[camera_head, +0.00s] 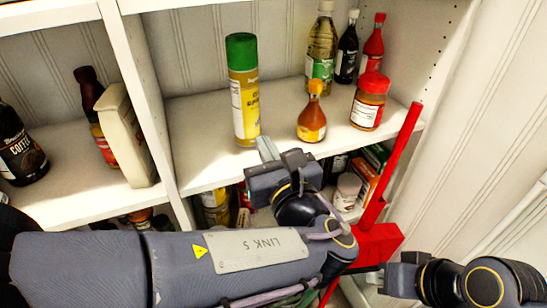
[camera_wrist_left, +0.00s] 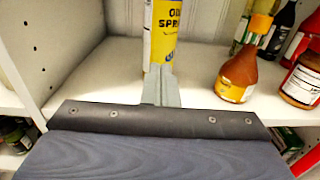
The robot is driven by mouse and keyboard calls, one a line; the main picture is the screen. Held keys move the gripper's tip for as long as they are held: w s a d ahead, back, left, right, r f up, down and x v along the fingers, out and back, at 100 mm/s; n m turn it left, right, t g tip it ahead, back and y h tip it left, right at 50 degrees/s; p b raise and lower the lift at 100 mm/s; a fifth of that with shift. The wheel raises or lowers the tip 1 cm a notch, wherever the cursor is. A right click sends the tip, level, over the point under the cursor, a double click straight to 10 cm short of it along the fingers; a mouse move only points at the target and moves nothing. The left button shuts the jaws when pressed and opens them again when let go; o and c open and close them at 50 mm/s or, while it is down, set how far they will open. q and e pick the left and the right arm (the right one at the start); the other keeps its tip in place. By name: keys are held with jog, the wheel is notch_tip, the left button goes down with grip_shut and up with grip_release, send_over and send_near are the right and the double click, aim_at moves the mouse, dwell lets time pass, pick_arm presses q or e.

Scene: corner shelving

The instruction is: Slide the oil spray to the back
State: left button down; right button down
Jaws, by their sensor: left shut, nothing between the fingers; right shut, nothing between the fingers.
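The oil spray (camera_head: 245,100) is a tall yellow can with a green cap, upright near the front of the middle shelf. It also shows in the left wrist view (camera_wrist_left: 163,35), its top cut off. My left gripper (camera_head: 265,148) is shut and empty, at the shelf's front edge just in front of the can's base. In the left wrist view its closed fingers (camera_wrist_left: 160,82) point at the can's lower part; I cannot tell whether they touch. My right gripper (camera_head: 378,278) is shut and empty at the lower right, well away from the can.
Right of the can stand an orange-brown bottle (camera_head: 312,118) and a red-lidded jar (camera_head: 369,102). Several bottles, including an oil bottle (camera_head: 321,50), stand behind them. A divider (camera_head: 145,95) is on the left. The shelf behind the can looks clear. A red pole (camera_head: 392,165) rises in front.

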aim_at(250, 119)
pick_arm(q)
jog(key=p+x, duration=0.1)
jog(key=x, duration=0.5)
jog(key=shift+w, duration=0.2)
jog(key=x, duration=1)
jog(key=shift+w+a, duration=0.15)
jog(key=shift+w, duration=0.1)
jog(key=shift+s+f, duration=0.1)
jog(key=shift+s, duration=0.05)
